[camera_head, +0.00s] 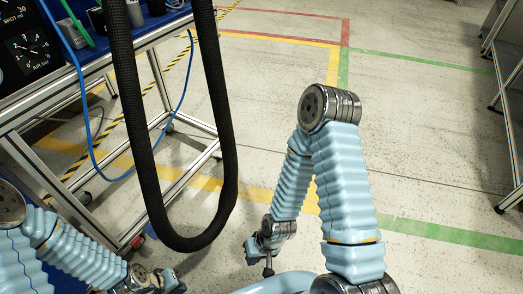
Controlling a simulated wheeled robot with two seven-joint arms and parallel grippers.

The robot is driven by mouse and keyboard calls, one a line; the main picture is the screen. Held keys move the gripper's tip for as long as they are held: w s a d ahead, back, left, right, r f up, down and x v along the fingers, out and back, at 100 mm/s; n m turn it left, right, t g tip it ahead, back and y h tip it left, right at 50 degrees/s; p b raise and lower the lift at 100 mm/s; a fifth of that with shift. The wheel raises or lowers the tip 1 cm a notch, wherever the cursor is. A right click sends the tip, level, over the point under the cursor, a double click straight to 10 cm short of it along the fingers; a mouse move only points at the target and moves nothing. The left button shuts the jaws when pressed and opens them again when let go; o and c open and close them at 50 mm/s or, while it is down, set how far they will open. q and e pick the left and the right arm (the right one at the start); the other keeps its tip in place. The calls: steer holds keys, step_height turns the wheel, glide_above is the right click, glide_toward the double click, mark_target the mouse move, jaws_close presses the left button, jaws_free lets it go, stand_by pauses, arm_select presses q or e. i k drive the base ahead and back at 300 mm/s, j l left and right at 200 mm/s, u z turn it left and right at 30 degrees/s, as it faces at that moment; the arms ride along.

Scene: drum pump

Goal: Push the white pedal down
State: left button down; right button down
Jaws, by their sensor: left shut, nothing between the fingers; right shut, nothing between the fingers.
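I cannot make out a white pedal in this view. My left gripper (168,284) is at the bottom edge, left of centre, at the end of a light blue sleeved arm. It is small and partly cut off by the frame, shut and empty. My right gripper (267,268) hangs low over the floor near the bottom centre, below its bent light blue arm. It points downward, shut and empty. Neither gripper is seen touching anything.
A thick black hose (152,165) hangs in a long loop left of centre, close to my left gripper. Behind it stands an aluminium-framed bench (95,68) with a gauge panel (30,45) and a thin blue hose. The floor (430,150) at right, marked with coloured lines, is clear.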

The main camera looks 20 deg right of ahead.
mark_target(217, 154)
steer(key=z, duration=0.35)
steer(key=i+l+u, duration=0.25)
steer(key=i+u, duration=0.2)
steer(key=i+l+u, duration=0.3)
steer(key=u, duration=0.2)
steer(key=i+l+u, duration=0.25)
steer(key=l+u, duration=0.2)
steer(key=l, duration=0.1)
